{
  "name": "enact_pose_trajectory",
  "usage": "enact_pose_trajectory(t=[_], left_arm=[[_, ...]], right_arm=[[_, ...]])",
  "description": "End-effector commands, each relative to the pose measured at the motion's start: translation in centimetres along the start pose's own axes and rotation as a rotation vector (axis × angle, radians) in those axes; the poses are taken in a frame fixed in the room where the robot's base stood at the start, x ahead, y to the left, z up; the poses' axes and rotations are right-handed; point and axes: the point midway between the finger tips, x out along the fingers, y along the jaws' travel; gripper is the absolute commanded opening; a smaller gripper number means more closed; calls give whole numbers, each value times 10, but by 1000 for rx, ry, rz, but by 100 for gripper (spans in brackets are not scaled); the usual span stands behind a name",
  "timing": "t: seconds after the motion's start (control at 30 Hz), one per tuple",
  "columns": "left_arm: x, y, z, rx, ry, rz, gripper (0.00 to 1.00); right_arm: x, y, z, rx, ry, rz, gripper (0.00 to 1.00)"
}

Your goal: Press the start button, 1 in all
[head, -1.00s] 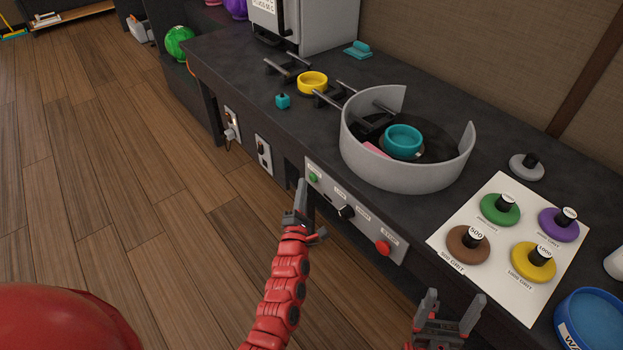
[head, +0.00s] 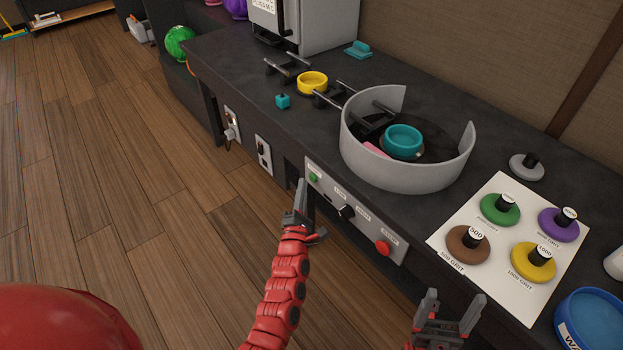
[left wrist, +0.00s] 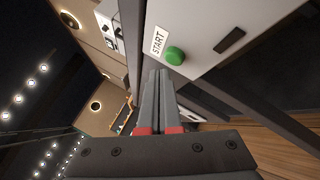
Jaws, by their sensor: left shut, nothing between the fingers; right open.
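The green start button (head: 313,177) is on the left end of the grey control panel on the bench front. In the left wrist view the green button (left wrist: 175,55) sits beside a START label (left wrist: 158,40). My left gripper (head: 301,183) is shut and empty, its tips just left of the button in the head view. In the left wrist view its shut fingers (left wrist: 159,74) point close to the button's lower left, and a small gap seems to show. My right gripper (head: 450,297) is open and empty at the bench's front edge.
The panel also has a black knob (head: 346,212) and a red stop button (head: 383,248). On the bench above are a grey round guard (head: 400,175), a white sheet (head: 484,270) with several coloured discs and a blue tub (head: 590,322). Open wooden floor (head: 130,190) lies left.

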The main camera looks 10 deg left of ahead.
Motion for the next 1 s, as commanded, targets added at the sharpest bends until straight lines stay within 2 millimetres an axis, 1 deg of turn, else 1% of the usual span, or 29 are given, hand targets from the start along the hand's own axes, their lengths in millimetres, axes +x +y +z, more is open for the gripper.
enact_pose_trajectory(t=[0.17,0.43,1.0], left_arm=[[0,0,0,0,0,0,0],[5,-5,3,-1,0,-1,0],[7,-6,5,0,0,0,0]], right_arm=[[0,0,0,0,0,0,76],[-9,0,2,0,0,0,76],[-10,0,2,0,0,0,76]])
